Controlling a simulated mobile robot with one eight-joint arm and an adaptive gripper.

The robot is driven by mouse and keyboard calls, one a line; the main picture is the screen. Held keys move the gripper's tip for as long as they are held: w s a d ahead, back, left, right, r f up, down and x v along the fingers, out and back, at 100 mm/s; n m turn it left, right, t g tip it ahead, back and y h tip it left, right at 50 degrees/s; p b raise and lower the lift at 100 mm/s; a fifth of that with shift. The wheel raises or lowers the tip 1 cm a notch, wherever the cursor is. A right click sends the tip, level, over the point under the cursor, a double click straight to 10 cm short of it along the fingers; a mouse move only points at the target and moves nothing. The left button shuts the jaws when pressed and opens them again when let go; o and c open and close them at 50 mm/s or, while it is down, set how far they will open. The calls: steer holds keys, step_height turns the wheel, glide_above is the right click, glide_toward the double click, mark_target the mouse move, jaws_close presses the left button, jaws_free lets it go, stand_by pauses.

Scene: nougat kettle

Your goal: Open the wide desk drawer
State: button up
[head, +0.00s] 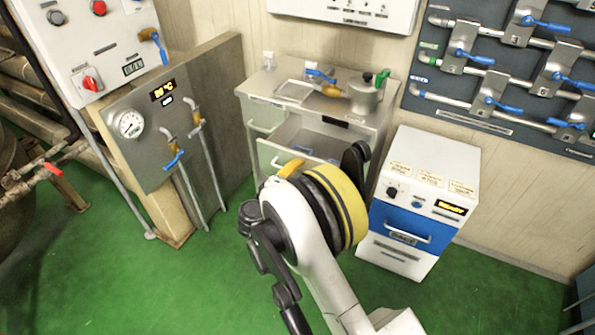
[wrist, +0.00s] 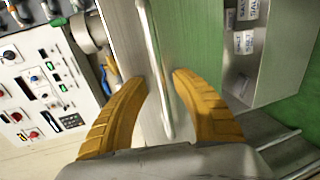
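The grey metal desk (head: 375,121) stands against the wall in the head view. A compartment below its top stands open, with grey inside and small blue-marked items visible. Pale green front panels show at its left, one with a bar handle (head: 261,128). My gripper (wrist: 162,77) is low in front of the desk; in the head view one yellow finger (head: 290,168) shows and my wrist hides the rest. In the wrist view its two yellow fingers are apart, on either side of a bar handle (wrist: 147,40). I see no clear finger contact with the bar.
A metal kettle (head: 364,97) and small items stand on the desk top. A blue and white cabinet (head: 405,225) stands to its right. A panel with a gauge (head: 130,124) and pipes is to the left. Labelled packets (wrist: 244,42) lie in a grey compartment. Green floor ahead is clear.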

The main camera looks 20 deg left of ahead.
steer(key=v, duration=1.2)
